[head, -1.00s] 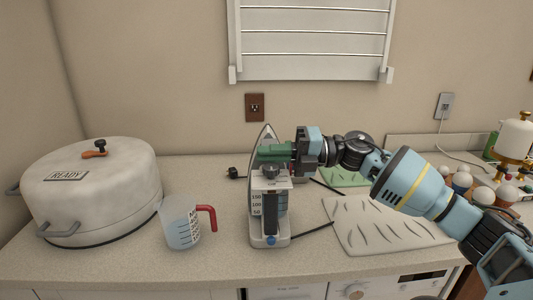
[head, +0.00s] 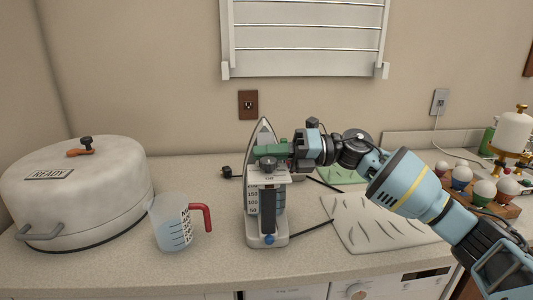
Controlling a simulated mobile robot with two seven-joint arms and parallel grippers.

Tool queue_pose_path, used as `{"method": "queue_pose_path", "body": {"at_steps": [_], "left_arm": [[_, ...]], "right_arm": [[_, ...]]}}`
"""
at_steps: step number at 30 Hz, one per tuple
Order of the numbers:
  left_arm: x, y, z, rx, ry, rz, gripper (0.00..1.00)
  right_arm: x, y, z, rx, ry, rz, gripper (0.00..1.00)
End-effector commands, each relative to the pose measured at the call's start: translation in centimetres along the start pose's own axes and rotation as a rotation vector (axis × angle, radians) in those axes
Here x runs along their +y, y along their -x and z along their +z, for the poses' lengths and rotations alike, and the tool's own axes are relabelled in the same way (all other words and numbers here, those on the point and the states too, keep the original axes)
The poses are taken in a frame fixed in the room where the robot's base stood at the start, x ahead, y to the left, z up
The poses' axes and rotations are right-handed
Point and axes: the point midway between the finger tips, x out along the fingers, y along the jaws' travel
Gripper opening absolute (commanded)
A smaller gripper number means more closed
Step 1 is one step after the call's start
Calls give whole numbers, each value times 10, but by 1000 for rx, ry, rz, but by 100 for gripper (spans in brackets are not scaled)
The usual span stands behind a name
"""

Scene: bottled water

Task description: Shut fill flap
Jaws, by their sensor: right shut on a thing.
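A steam iron (head: 266,228) stands upright on its heel on the counter, tip up, with a clear water tank (head: 252,201) marked with numbers on its front. A small pale plate with tiny lettering, which looks like the fill flap (head: 270,178), sits above the tank under a dark knob. My right gripper (head: 272,150) reaches in from the right at the iron's upper part. Its green fingers are closed there, just above the knob and plate. They hide part of the iron, and exactly which part they grip is unclear. My left gripper is out of view.
A measuring cup (head: 172,226) with a red handle stands left of the iron, beside a big lidded pot (head: 75,200). A white patterned mat (head: 380,225) lies to the right under my arm. A wooden rack (head: 505,209) with round-topped items is far right. A black cord runs behind the iron.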

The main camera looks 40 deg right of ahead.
Motion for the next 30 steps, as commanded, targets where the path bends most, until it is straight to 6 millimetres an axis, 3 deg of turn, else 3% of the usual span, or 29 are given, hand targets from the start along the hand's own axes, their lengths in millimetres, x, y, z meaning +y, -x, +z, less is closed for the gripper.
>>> {"method": "queue_pose_path", "body": {"at_steps": [4,6,10,20,30], "left_arm": [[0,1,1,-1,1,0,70],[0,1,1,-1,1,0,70],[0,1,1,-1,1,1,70],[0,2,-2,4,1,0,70],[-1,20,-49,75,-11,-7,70]], "right_arm": [[0,0,0,0,1,-1,0],[0,0,0,0,0,-1,14],[0,0,0,0,0,-1,29],[0,0,0,0,-19,-4,29],[25,1,10,-3,-332,1,29]]}}
